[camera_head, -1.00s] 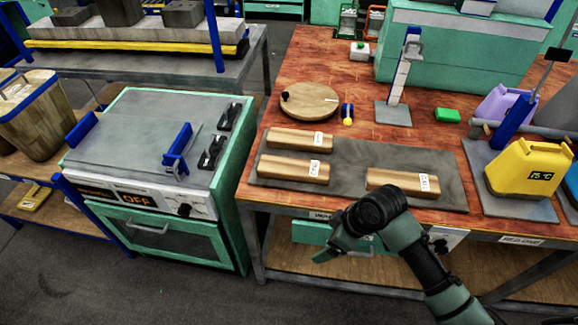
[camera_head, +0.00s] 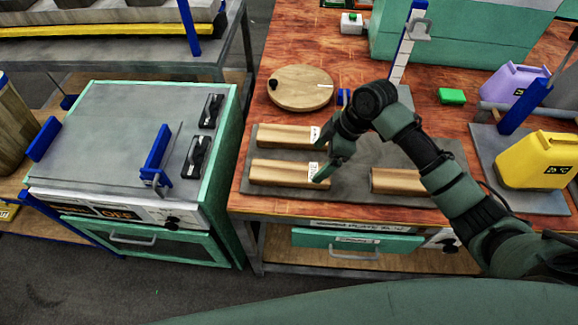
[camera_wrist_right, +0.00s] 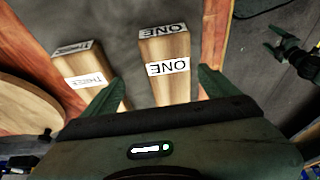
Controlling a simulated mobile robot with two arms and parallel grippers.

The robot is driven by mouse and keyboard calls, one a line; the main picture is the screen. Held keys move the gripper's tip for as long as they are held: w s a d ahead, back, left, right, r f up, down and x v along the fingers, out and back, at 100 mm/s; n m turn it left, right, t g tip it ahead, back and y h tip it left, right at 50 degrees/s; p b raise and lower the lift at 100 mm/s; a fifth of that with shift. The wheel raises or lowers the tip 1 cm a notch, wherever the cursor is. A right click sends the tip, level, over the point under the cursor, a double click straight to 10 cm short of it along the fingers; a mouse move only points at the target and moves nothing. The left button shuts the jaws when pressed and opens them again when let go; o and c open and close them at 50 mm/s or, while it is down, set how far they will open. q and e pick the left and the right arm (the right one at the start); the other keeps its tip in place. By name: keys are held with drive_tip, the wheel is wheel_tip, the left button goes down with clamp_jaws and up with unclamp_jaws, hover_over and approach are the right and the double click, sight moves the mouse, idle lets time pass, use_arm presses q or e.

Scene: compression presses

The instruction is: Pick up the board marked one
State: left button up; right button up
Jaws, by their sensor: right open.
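The board marked one (camera_head: 280,173) is a wooden block at the front left of the grey mat. In the right wrist view the board (camera_wrist_right: 165,50) shows its white ONE label facing up. My right gripper (camera_head: 328,158) is open above the label end of this board. In the wrist view the near end of the board lies ahead, between the two spread fingers, and I see no grip on it. A dark green part (camera_wrist_right: 290,50) at the right edge of the wrist view looks like my left gripper; its jaws are unclear.
The board marked three (camera_head: 283,136) lies parallel just behind. Another board (camera_head: 395,181) lies to the right, partly hidden by my arm. A round wooden disc (camera_head: 300,88) is behind the mat (camera_head: 350,190). A yellow container (camera_head: 535,160) stands right.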

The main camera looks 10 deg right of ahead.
sight(310, 172)
drive_tip(key=shift+s+a+f+p, duration=0.3)
drive_tip(key=shift+a+f+p, duration=0.15)
drive_tip(key=shift+f, duration=0.2)
drive_tip(key=shift+s+a+f+p, duration=0.3)
drive_tip(key=shift+a+f, duration=0.2)
drive_tip(key=shift+f, duration=0.1)
drive_tip(key=shift+w+x, duration=0.2)
drive_tip(key=shift+x, duration=1.05)
drive_tip(key=shift+f, duration=0.25)
drive_tip(key=shift+d, duration=0.1)
drive_tip(key=c, duration=1.7)
use_arm(q)
drive_tip(key=shift+s+a+r, duration=0.15)
drive_tip(key=shift+s+r, duration=0.1)
drive_tip(key=shift+r, duration=0.2)
drive_tip(key=shift+s+a+r, duration=0.1)
drive_tip(key=shift+s+r, duration=0.1)
drive_tip(key=shift+r, duration=0.25)
use_arm(e)
drive_tip(key=shift+c, duration=0.2)
